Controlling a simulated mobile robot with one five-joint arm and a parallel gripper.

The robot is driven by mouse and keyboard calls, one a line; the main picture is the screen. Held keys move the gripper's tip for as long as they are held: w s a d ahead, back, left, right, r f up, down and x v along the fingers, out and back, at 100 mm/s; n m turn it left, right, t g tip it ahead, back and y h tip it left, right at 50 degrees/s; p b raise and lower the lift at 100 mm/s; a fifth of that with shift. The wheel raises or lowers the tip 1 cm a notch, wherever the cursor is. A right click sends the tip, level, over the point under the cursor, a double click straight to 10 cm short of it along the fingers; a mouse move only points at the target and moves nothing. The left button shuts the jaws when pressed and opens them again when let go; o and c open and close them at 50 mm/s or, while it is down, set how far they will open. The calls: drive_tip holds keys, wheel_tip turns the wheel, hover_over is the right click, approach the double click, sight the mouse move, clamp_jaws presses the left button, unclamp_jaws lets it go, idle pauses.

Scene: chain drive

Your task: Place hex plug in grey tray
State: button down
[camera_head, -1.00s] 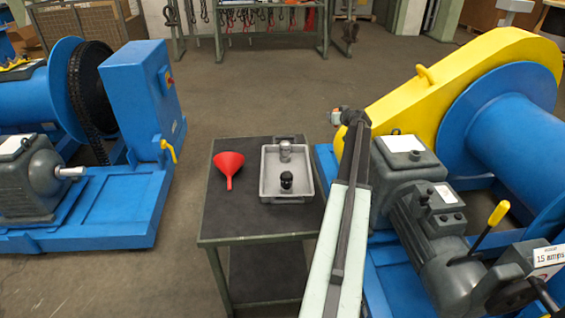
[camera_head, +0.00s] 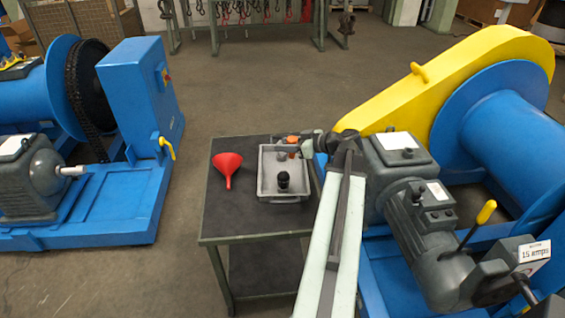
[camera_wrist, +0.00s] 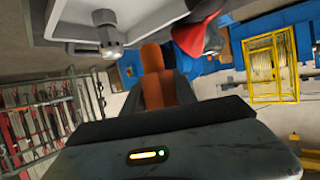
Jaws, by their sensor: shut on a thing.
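The grey tray (camera_head: 264,182) lies on the dark cart top. A silver-grey cylindrical fitting (camera_head: 282,156) and a black knob-like part (camera_head: 283,181) stand inside it. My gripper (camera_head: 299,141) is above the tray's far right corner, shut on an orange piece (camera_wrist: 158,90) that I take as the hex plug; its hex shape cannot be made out. The tray's far right part is partly hidden by my gripper.
A red funnel (camera_head: 227,167) lies left of the tray on the cart (camera_head: 226,222). The blue drive with the yellow guard (camera_head: 440,75) and grey motor stands close on the right. Another blue drive (camera_head: 135,95) stands left. Floor is open behind the cart.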

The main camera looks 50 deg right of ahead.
wheel_tip(320, 180, down, 10)
drive_tip(key=b, duration=1)
drive_tip(key=shift+w+f, duration=0.1)
drive_tip(key=shift+f, duration=0.15)
drive_tip(key=shift+r, duration=0.25)
drive_tip(key=shift+f, duration=0.2)
drive_tip(key=c, duration=1)
unclamp_jaws()
drive_tip(key=shift+r, duration=0.1)
